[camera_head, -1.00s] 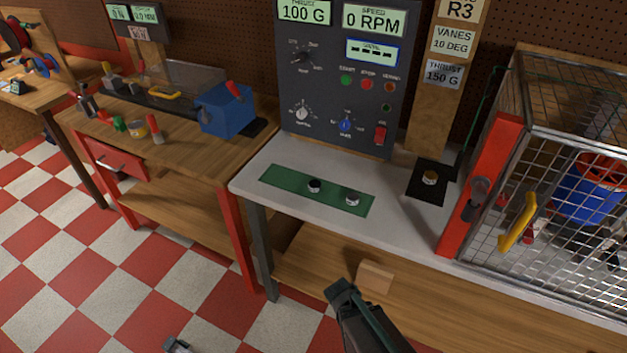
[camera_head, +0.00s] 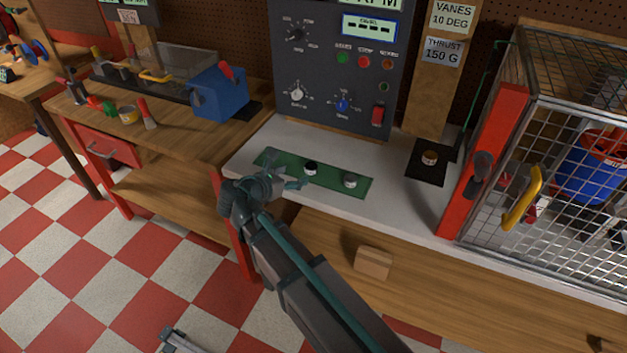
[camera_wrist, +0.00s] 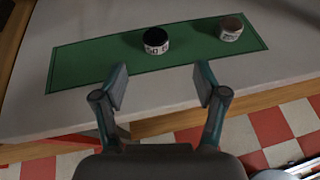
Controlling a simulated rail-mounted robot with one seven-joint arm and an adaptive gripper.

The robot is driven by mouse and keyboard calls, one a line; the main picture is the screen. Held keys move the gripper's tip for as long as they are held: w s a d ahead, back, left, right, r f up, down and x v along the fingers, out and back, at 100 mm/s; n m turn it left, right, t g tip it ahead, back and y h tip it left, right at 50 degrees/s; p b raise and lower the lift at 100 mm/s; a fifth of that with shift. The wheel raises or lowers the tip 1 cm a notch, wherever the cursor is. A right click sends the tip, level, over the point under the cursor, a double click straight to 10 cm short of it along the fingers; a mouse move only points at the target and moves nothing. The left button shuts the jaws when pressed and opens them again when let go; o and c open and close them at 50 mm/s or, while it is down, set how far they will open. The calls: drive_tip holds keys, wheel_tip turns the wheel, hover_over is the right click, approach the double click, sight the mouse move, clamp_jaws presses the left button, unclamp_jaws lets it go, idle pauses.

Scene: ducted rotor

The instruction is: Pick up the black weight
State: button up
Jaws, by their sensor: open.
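The black weight (camera_head: 311,168) is a small cylinder with a dark top and a pale labelled side. It stands upright on the green mat (camera_head: 335,181) on the white bench top. In the wrist view the black weight (camera_wrist: 156,41) is just beyond the fingertips, a little left of midway between them. My gripper (camera_head: 287,184) is at the mat's front edge, left of and close to the weight. It also shows in the wrist view (camera_wrist: 162,86), with its two fingers apart and nothing between them.
A silver-topped weight (camera_head: 350,181) stands on the mat to the right, also in the wrist view (camera_wrist: 231,28). A brass-coloured weight (camera_head: 429,158) sits on a black pad. A control panel (camera_head: 335,70) rises behind, and a wire cage (camera_head: 560,130) with a yellow handle stands right.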

sight(310, 166)
drive_tip(key=shift+w+d+f, duration=0.1)
drive_tip(key=shift+w+f, duration=0.05)
drive_tip(key=shift+w, duration=0.45)
drive_tip(key=p+x, duration=0.1)
drive_tip(key=x, duration=0.4)
drive_tip(key=shift+p+x, duration=0.8)
drive_tip(key=shift+x, duration=1.9)
drive_tip(key=c, duration=1.2)
